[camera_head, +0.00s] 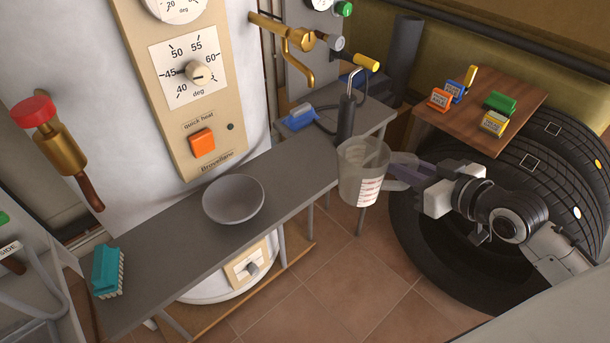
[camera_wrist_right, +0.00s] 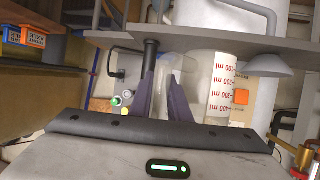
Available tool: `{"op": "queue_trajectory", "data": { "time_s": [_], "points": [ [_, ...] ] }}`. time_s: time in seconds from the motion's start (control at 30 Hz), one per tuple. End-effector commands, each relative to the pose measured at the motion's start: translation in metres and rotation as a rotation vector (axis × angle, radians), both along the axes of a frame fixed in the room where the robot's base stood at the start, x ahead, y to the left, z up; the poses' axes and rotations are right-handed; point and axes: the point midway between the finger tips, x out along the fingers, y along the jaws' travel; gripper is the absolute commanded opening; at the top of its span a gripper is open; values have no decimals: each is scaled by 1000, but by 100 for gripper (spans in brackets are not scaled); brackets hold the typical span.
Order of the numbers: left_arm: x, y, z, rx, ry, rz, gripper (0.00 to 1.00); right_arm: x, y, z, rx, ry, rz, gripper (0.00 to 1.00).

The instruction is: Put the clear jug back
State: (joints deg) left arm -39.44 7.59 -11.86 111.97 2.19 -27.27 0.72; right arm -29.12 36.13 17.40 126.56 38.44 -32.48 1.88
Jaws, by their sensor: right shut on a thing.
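The clear jug (camera_head: 362,178), with red measuring marks, is upright in the head view, off the right end of the grey shelf (camera_head: 300,172). My right gripper (camera_head: 402,172) comes in from the right and is shut on the jug's handle. In the right wrist view the jug (camera_wrist_right: 222,88) shows its marks to the right of the two dark fingers (camera_wrist_right: 165,98). I cannot tell whether the jug touches the shelf. My left gripper is not in view.
A grey bowl (camera_head: 233,200) and a teal brush (camera_head: 107,271) stand on the shelf. Black tyres (camera_head: 425,235) and a wooden board with coloured blocks (camera_head: 530,92) are at the right. Shelf space between bowl and jug is clear.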

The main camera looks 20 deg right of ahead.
Motion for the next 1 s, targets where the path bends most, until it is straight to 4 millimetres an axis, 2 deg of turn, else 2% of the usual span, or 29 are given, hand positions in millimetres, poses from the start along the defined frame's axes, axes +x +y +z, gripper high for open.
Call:
{"op": "queue_trajectory", "data": {
  "time_s": [0.03,0.2,0.37,0.77,1.0],
  "points": [
    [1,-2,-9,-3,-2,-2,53,-7,-7,-4,-6,2,5,0],
    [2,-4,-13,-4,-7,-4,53,-17,-16,4,-1,0,14,0],
    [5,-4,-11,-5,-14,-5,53,-9,-14,9,5,-6,18,0],
    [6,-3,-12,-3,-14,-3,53,59,9,11,5,-7,16,0],
    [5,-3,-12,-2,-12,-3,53,108,27,11,7,-6,15,0]
  ]
}}
